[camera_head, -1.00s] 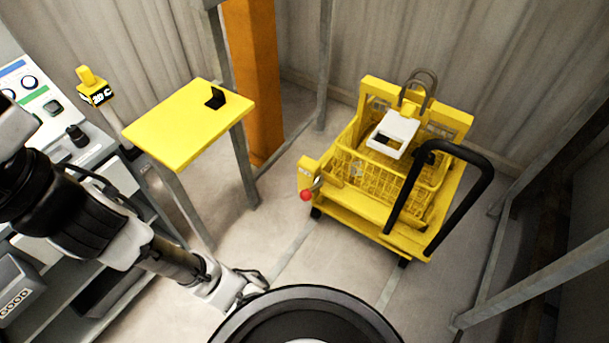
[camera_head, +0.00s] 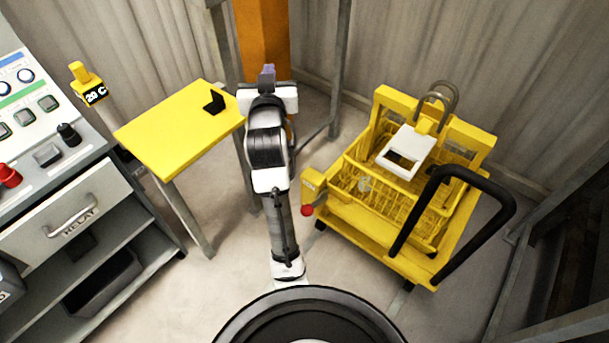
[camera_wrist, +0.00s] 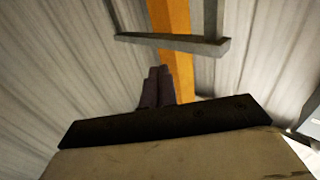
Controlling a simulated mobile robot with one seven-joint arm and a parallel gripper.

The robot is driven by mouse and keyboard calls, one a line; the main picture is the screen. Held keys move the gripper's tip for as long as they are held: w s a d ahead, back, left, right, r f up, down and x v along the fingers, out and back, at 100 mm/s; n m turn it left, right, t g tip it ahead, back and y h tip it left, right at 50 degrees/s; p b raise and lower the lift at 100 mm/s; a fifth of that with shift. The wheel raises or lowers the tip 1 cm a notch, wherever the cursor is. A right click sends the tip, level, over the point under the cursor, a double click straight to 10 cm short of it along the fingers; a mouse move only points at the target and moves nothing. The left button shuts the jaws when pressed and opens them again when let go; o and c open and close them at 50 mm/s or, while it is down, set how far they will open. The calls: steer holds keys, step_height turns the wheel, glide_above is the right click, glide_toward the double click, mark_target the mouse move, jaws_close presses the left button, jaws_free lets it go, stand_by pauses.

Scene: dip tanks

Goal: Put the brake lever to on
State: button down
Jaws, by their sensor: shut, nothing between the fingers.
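The brake lever (camera_head: 307,210) has a red knob and sits at the left front corner of the yellow cart (camera_head: 385,248), beside a yellow post. My gripper (camera_head: 267,74) is raised to the left of the cart, in front of the orange column, pointing away from me. It is apart from the lever. In the wrist view my gripper (camera_wrist: 157,86) shows its two dark fingers together, with nothing between them. The lever is not in the wrist view.
A yellow table (camera_head: 180,130) stands left of my arm with a small black bracket on it. A grey console (camera_head: 65,215) is at far left. The cart carries a yellow wire basket (camera_head: 365,190) and has a black push handle (camera_head: 490,190). The orange column (camera_head: 262,35) stands behind.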

steer(key=d+f+m+g+h, duration=0.1)
steer(key=d+f+g+h, duration=0.15)
steer(key=f, duration=0.75)
steer(key=d+f+m+g+h, duration=0.1)
steer(key=d+f+g+h, duration=0.15)
steer(key=f, duration=0.65)
steer(key=s+f+g+h, duration=0.1)
steer(key=s+f, duration=0.3)
steer(key=f, duration=0.3)
steer(key=s+a+f+g+h, duration=0.1)
steer(key=s+f, duration=0.3)
steer(key=f, duration=0.4)
steer(key=shift+s+f+g, duration=0.3)
steer(key=shift+s+g, duration=0.1)
steer(key=shift+w, duration=0.1)
glide_above(314, 205)
steer(key=w+a, duration=0.2)
steer(key=a, duration=0.1)
step_height(314, 205, down, 5)
steer(key=shift+s+f+p, duration=0.45)
steer(key=shift+s+f, duration=0.2)
steer(key=shift+s, duration=0.2)
steer(key=shift+s+f+p, duration=0.45)
steer(key=shift+s+f, duration=0.15)
steer(key=shift+s, duration=0.2)
